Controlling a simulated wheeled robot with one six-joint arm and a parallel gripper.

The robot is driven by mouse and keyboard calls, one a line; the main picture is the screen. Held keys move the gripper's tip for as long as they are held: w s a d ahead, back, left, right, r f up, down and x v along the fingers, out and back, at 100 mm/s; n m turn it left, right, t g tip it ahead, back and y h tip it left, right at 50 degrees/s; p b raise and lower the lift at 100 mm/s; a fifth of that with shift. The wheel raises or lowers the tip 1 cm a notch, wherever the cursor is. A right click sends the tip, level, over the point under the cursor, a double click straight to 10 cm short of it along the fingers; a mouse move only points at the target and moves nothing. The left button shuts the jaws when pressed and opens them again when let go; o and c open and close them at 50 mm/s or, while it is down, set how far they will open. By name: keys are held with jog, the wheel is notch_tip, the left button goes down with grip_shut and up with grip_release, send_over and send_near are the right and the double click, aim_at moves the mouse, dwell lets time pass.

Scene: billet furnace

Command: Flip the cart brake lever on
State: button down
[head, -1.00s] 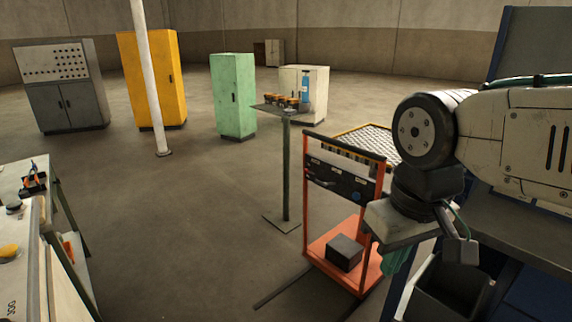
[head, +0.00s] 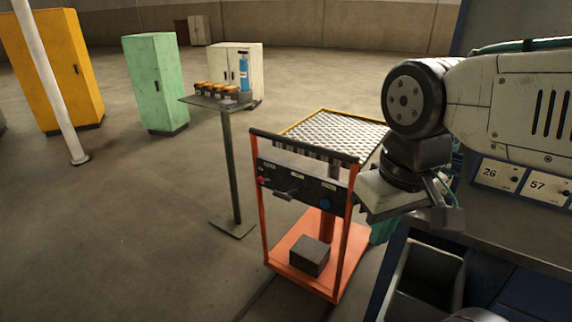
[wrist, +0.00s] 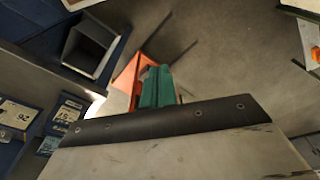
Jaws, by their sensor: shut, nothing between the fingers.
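The orange cart (head: 341,262) stands in the middle of the head view, with a mesh top and a dark control panel (head: 312,186) under its handle bar. A dark lever (head: 287,194) sticks out from the left half of the panel. Whether it is the brake lever, and how it is set, I cannot tell. My gripper (wrist: 156,87) has teal fingers, shut and empty, pointing down in the wrist view. In the head view it is mostly hidden behind my wrist, to the right of the cart. It is apart from the lever. Part of the cart's orange shows beside the fingers in the wrist view.
A blue bench with an open grey bin (head: 425,282) and numbered drawers (head: 500,174) stands close on the right. A thin stand (head: 231,165) with several small orange-topped items is left of the cart. Cabinets stand farther back. The floor at front left is clear.

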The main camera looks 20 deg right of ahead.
jog(key=shift+w+d, duration=0.25)
jog(key=shift+w, duration=0.05)
jog(key=shift+w, duration=0.1)
jog(key=w+a+m+t+y, duration=0.15)
jog(key=w+m, duration=0.55)
jog(key=w, duration=1.9)
jog(key=w+d+f+m+t, duration=0.1)
jog(key=w+f+m, duration=0.4)
jog(key=w, duration=0.8)
jog(key=w+d+f+m+t, duration=0.2)
jog(key=w+d+f+m, duration=0.2)
jog(key=w+f, duration=0.6)
jog(key=w+m, duration=0.1)
jog(key=w, duration=0.2)
jog(key=shift+w+d+f, duration=0.25)
jog(key=shift+d+f, duration=0.05)
jog(key=shift+f, duration=0.1)
jog(key=shift+t, duration=0.25)
